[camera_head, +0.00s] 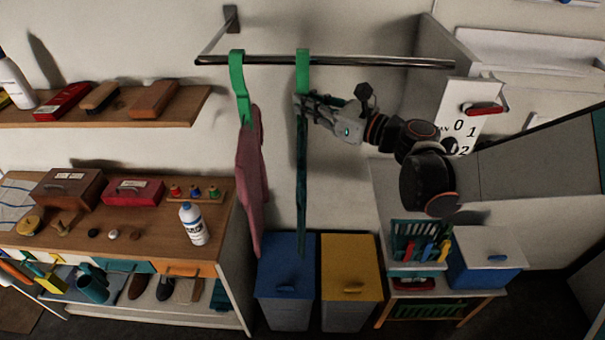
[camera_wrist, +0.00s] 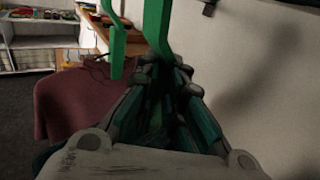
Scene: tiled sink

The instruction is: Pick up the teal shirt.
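The teal shirt (camera_head: 302,185) hangs, seen nearly edge-on, from a green hanger (camera_head: 303,68) on the metal rail. My gripper (camera_head: 302,106) is at the upper part of the shirt, just below the hanger, reaching in from the right. In the wrist view, the fingers of my gripper (camera_wrist: 164,66) point towards the green hanger (camera_wrist: 157,25). Dark teal cloth (camera_wrist: 160,120) shows between the fingers. The fingertips look close together, but I cannot tell whether they pinch the cloth.
A dusky pink shirt (camera_head: 250,170) hangs close by on the left, on another green hanger (camera_head: 238,80). The rail (camera_head: 380,63) is bare to the right. Blue (camera_head: 285,285) and yellow (camera_head: 350,285) lidded bins stand below. A white wall is behind.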

